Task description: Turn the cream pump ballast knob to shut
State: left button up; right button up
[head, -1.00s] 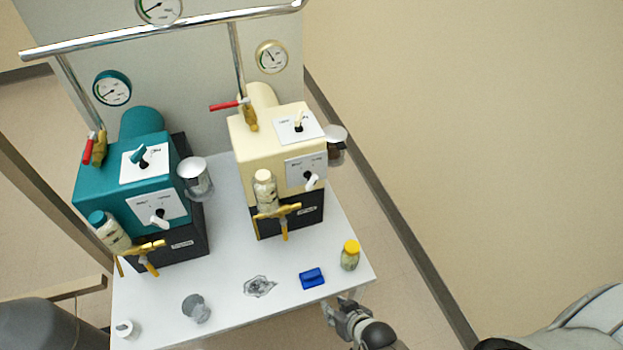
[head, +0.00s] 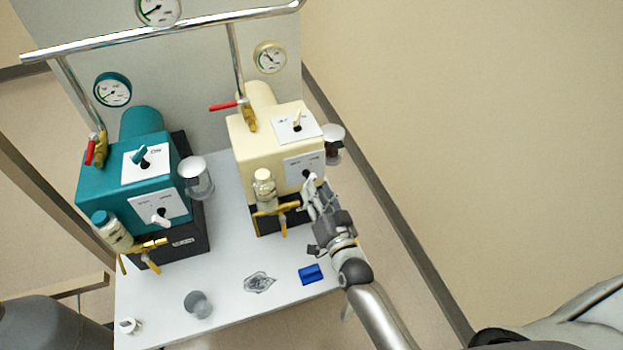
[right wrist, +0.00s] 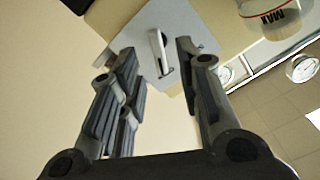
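The cream pump (head: 265,150) stands on the right half of the white table. Its white front plate (head: 302,166) carries the lower knob, mostly hidden behind my right gripper (head: 314,188) in the head view. In the right wrist view the white knob (right wrist: 157,50) shows on its grey-white plate (right wrist: 185,28), just beyond and between the open fingers of my right gripper (right wrist: 160,68). The fingers look apart from the knob. A second cream knob (head: 297,121) sits on the pump's top plate. I do not see my left gripper.
A teal pump (head: 125,185) stands to the left. A cream-filled jar (head: 264,187) with brass valve hangs left of the gripper, and a clear canister (head: 333,145) to the right.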

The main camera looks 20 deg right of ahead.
jog(key=shift+w, duration=2.4)
grip_shut()
